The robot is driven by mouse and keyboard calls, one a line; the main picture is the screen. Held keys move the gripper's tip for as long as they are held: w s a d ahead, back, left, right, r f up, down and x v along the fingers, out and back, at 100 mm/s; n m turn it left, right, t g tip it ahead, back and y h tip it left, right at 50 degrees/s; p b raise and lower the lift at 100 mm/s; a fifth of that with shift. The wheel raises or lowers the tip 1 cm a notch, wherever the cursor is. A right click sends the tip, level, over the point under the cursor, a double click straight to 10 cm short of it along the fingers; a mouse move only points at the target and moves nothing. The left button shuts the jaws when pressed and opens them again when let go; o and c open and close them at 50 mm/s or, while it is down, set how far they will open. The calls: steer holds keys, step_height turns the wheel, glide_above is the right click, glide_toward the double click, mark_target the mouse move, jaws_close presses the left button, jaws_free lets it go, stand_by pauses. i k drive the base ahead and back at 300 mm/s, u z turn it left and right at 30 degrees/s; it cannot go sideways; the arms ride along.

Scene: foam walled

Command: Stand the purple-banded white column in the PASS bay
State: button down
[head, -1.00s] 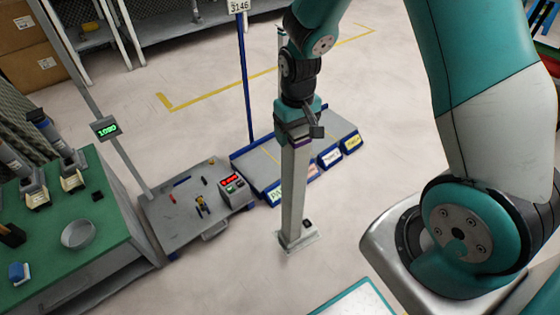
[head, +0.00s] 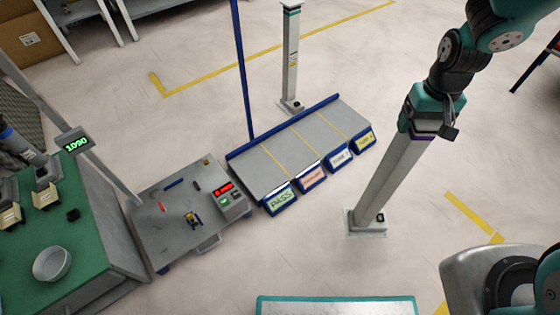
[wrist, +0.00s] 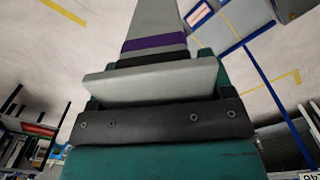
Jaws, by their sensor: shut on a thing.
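The white column (head: 392,180) has a purple band near its top and a wide square foot. My gripper (head: 430,122) is shut on its top end, just above the band. In the wrist view the column (wrist: 158,18) runs away from the jaws, with the purple band (wrist: 154,43) close to them. The column leans in the head view; I cannot tell whether its foot touches the floor. The PASS bay (head: 254,178) is the leftmost section of the low grey platform, behind a green PASS label (head: 281,199). It looks empty. The column is right of the platform, apart from it.
Other labelled bays (head: 318,138) continue rightward, split by yellow lines, with a blue rear edge. A blue post (head: 242,70) rises behind them. A teal-topped column (head: 291,60) stands beyond. A grey scale platform (head: 170,225) and green bench (head: 90,235) are left.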

mark_target(254, 163)
steer(key=u, duration=0.05)
steer(key=i, duration=0.95)
steer(key=u, duration=0.65)
